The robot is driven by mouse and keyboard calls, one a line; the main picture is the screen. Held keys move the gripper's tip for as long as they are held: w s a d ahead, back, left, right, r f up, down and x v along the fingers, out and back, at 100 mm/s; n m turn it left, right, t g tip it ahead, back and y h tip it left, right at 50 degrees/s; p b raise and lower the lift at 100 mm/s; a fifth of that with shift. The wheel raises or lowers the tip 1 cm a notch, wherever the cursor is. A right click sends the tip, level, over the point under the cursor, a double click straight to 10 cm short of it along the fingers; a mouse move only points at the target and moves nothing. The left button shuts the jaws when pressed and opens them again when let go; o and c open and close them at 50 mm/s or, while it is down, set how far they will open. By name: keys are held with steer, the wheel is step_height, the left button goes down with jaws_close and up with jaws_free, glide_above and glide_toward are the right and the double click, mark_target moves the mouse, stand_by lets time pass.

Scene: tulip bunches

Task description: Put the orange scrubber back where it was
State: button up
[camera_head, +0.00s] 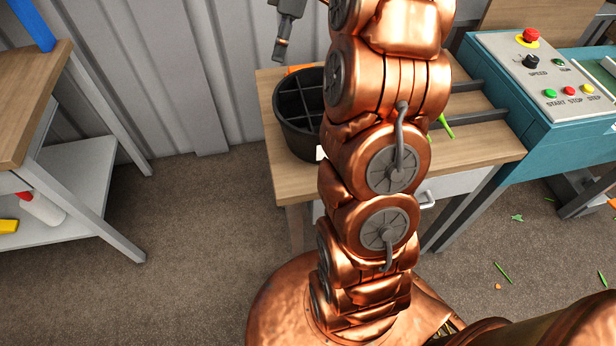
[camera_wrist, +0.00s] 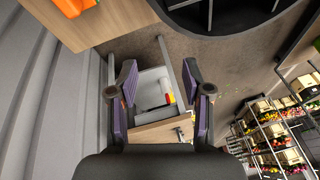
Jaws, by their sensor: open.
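An orange object (camera_head: 299,69), likely the scrubber, lies on the wooden table at its back left corner, behind the black bucket. Only a strip of it shows in the head view. In the wrist view the orange object (camera_wrist: 74,5) sits on the wood at the top left, cut by the frame edge. My gripper (camera_head: 281,45) is above and behind the table's back left corner in the head view, apart from the orange object. In the wrist view my gripper (camera_wrist: 159,68) is open, with nothing between its fingers.
The divided black bucket (camera_head: 292,139) stands near the orange object on the wooden table (camera_head: 290,185). A teal machine (camera_head: 540,110) adjoins at right. A wooden bench (camera_head: 28,95) with a lower shelf (camera_head: 85,190) stands at left; open floor lies between.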

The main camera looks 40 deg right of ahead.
steer(key=s+a+f+m+g+h, duration=0.15)
steer(key=s+a+m, duration=0.25)
steer(key=s+a, duration=1)
steer(key=s+a+f+m+h, duration=0.1)
steer(key=s+a+f+m, duration=0.1)
steer(key=s, duration=0.7)
steer(key=s+a+f+m+g+h, duration=0.1)
steer(key=s+f+m, duration=0.3)
steer(key=s, duration=0.5)
steer(key=shift+s+a+f, duration=0.2)
steer(key=shift+a+f, duration=0.1)
steer(key=shift+a, duration=0.05)
steer(key=shift+r+h, duration=0.1)
steer(key=shift+h, duration=0.15)
step_height(320, 180, up, 12)
steer(key=p, duration=1.1)
steer(key=shift+w+p, duration=0.25)
steer(key=shift+p, duration=0.1)
